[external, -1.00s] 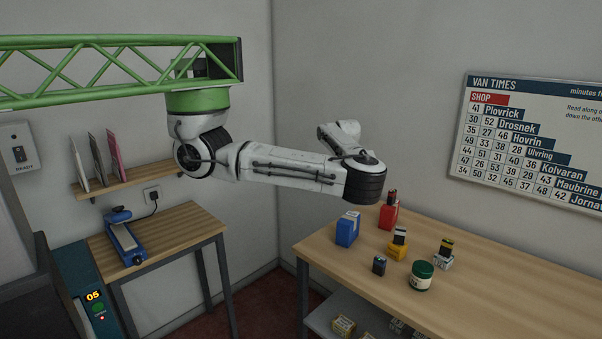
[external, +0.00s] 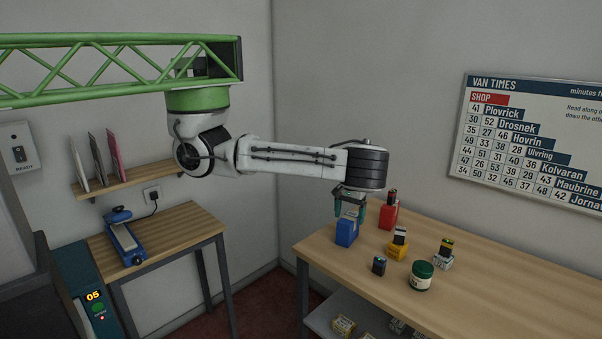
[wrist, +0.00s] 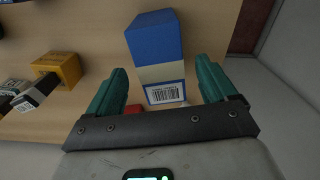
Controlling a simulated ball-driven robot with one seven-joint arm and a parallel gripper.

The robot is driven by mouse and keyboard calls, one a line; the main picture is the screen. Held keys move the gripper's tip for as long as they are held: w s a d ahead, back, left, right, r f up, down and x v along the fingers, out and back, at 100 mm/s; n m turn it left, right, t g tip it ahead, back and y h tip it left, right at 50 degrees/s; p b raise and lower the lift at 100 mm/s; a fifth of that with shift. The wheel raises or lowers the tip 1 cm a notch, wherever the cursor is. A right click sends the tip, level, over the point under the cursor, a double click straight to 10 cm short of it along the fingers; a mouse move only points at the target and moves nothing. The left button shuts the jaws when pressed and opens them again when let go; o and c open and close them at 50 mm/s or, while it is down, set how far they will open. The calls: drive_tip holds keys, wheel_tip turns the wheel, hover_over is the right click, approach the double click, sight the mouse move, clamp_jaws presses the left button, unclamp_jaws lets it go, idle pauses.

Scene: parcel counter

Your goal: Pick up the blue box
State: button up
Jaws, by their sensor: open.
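The blue box (external: 346,232) stands on the wooden counter near its left corner. In the wrist view the blue box (wrist: 155,42) has a pale band and a white label with a barcode. My gripper (external: 350,212) points down just above the box in the external view. In the wrist view my gripper (wrist: 162,82) is open, with one green finger on each side of the box's labelled end. Gaps show between the fingers and the box. I cannot tell how far down the fingers reach along it.
A red box (external: 388,216) stands close to the right of the blue box. A yellow box (external: 397,251), a small dark box (external: 379,266), a green jar (external: 421,275) and a white box (external: 442,261) stand further right. The counter (external: 500,300) is clear at right.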

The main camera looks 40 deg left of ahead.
drive_tip(key=shift+f, duration=1.3)
drive_tip(key=shift+c, duration=0.4)
drive_tip(key=shift+r, duration=0.1)
drive_tip(key=c, duration=1.1)
drive_tip(key=shift+c, duration=0.2)
